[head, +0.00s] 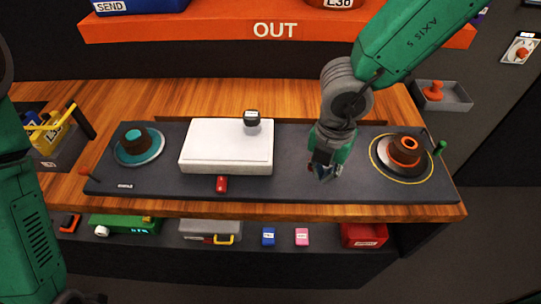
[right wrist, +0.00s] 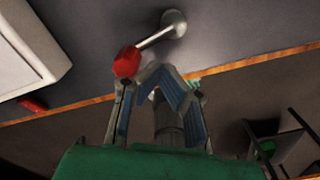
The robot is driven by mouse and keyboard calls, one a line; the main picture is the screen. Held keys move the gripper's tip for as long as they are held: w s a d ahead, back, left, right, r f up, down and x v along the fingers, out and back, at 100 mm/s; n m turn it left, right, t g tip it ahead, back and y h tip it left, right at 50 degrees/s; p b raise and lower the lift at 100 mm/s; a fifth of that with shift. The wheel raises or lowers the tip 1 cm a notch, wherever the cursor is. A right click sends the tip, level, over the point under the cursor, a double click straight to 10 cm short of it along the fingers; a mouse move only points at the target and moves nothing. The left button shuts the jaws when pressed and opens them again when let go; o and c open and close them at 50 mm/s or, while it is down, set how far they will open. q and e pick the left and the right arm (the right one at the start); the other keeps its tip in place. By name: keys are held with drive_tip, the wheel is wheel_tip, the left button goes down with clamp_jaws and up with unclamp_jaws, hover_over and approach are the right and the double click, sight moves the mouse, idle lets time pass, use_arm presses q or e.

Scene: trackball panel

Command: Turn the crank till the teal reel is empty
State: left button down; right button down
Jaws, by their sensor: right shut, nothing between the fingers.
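The teal reel (head: 153,157) sits at the left of the dark panel (head: 300,188), with a dark brown winding around its teal hub. The orange reel (head: 403,150) at the right also carries brown winding, inside a yellow ring. My right gripper (head: 325,174) is low over the panel between the white block and the orange reel, shut and empty. In the right wrist view the crank shows a silver arm (right wrist: 156,37) and a red knob (right wrist: 126,62). The knob is just left of my right fingertips (right wrist: 163,72); I cannot tell whether they touch. In the head view my gripper hides most of the crank. My left gripper is not visible.
A white block (head: 227,147) stands mid-panel, with a red handle (head: 221,184) in front. A green knob (head: 439,147) is at the right end, an orange one (head: 85,172) at the left. A grey tray (head: 455,98) is at the right, the orange OUT shelf (head: 200,28) behind.

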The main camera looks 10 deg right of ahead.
drive_tip(key=shift+w+a, duration=0.15)
drive_tip(key=shift+w+a+p, duration=0.25)
drive_tip(key=shift+w+p, duration=0.3)
drive_tip(key=shift+p, duration=0.1)
drive_tip(key=shift+w+a+p, duration=0.1)
drive_tip(key=shift+w+p, duration=0.2)
drive_tip(key=shift+w, duration=0.15)
drive_tip(key=shift+w+p, duration=0.3)
drive_tip(key=shift+p, duration=0.05)
drive_tip(key=shift+w, duration=0.1)
